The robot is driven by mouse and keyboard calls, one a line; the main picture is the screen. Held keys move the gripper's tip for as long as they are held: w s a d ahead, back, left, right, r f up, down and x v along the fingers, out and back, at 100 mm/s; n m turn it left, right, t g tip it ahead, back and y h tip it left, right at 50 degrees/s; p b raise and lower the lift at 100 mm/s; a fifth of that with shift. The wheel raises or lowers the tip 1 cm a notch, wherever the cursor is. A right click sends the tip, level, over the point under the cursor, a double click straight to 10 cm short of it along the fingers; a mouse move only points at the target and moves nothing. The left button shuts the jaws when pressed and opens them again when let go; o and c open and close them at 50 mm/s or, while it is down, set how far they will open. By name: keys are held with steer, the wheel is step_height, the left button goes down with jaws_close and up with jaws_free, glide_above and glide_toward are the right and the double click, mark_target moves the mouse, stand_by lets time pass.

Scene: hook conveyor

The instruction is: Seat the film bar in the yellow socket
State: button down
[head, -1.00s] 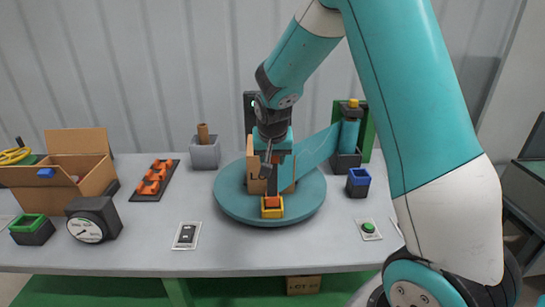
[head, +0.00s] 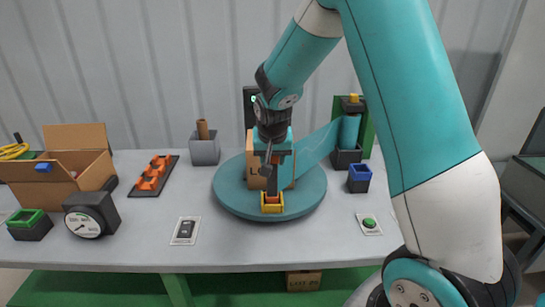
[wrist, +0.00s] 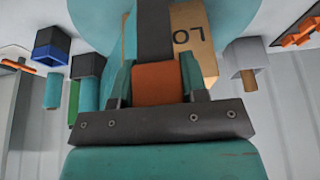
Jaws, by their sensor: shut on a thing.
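My gripper (head: 271,163) is above the front of the teal turntable, pointing down. In the wrist view its fingers (wrist: 158,84) are shut on the orange part of the film bar (wrist: 158,92), whose dark part extends up the picture. In the head view the bar's dark part (head: 271,181) hangs just over the yellow socket (head: 272,208), which shows some orange inside its rim. I cannot tell whether the bar's end is inside the socket. Teal film (head: 318,147) stretches from the roll (head: 349,131) to behind my gripper. The socket is hidden in the wrist view.
A cardboard box (head: 258,177) stands on the turntable (head: 230,195) behind the bar. A blue socket (head: 359,173) and green button (head: 369,223) are at right. An orange rack (head: 153,175), gauge (head: 90,215) and open carton (head: 65,175) are at left. The front table is mostly clear.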

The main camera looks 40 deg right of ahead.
steer(key=shift+f+b, duration=0.4)
steer(key=shift+f, duration=0.15)
steer(key=c, duration=0.6)
jaws_free()
steer(key=shift+o, duration=0.2)
steer(key=b+v, duration=0.2)
steer(key=v, duration=1.6)
steer(key=s+a+f+n+g+y, duration=0.2)
steer(key=s+a+f+n+y, duration=0.1)
steer(key=s+a+n, duration=0.4)
steer(key=s+a+f+n+g+y, duration=0.1)
steer(key=s+a+f+n+y, duration=0.2)
steer(key=s+a+n, duration=0.4)
steer(key=s+a+f, duration=0.1)
steer(key=s+a, duration=0.5)
steer(key=s, duration=0.2)
steer(key=shift+s+a+g+y, duration=0.15)
steer(key=shift+s+g+y, duration=0.25)
